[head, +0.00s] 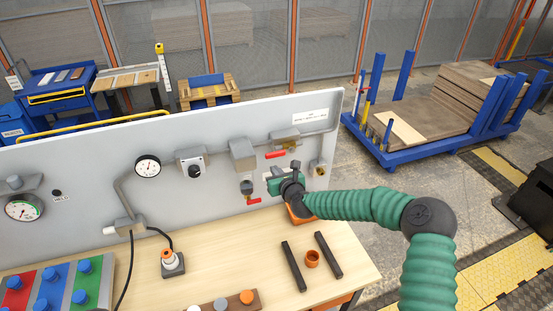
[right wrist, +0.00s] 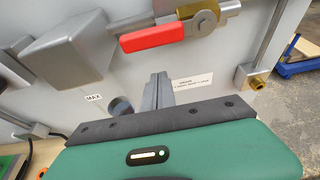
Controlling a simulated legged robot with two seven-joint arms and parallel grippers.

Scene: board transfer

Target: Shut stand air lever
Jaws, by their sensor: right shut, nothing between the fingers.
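A red lever (head: 275,155) lies nearly level on the grey panel, by a brass valve (head: 291,146). A second red lever (head: 254,201) sits lower on the panel, below a dark round fitting (head: 246,187). Which one is the stand air lever I cannot read. In the right wrist view a red lever (right wrist: 152,37) extends left from a brass valve (right wrist: 200,18), just above my fingers. My right gripper (head: 271,176) is in front of the panel between the two levers. Its fingers (right wrist: 158,92) are together and empty, apart from the lever. My left gripper is out of view.
A grey box (right wrist: 70,48) juts out left of the lever. A brass-ended pipe (head: 318,168) stands to the right.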

